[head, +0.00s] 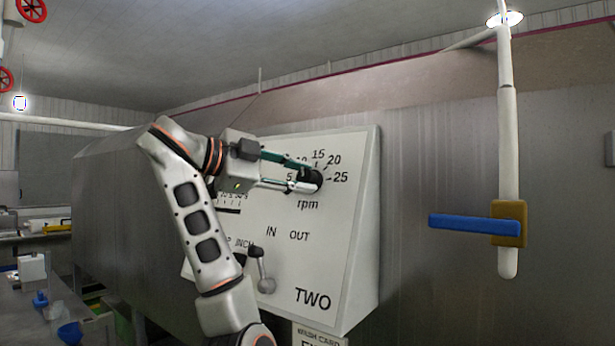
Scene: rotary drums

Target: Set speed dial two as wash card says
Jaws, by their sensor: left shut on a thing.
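The white control panel marked TWO (345,235) faces me in the head view. Its black speed dial (316,178) sits near the top, with an rpm scale that shows 5, 15, 20 and 25; the 10 is partly covered. My left gripper (308,180) is shut on the dial. The fingers hide much of the dial, and I cannot tell where its pointer stands. The wash card (318,338) hangs below the panel; only its heading and the tops of larger letters show at the bottom edge. My right gripper is not in view.
A lever with a ball end (264,272) sticks out low on the panel near the IN and OUT labels. A white pipe (508,150) with a blue valve handle (470,222) stands at the right. A cluttered bench (75,310) is at the lower left.

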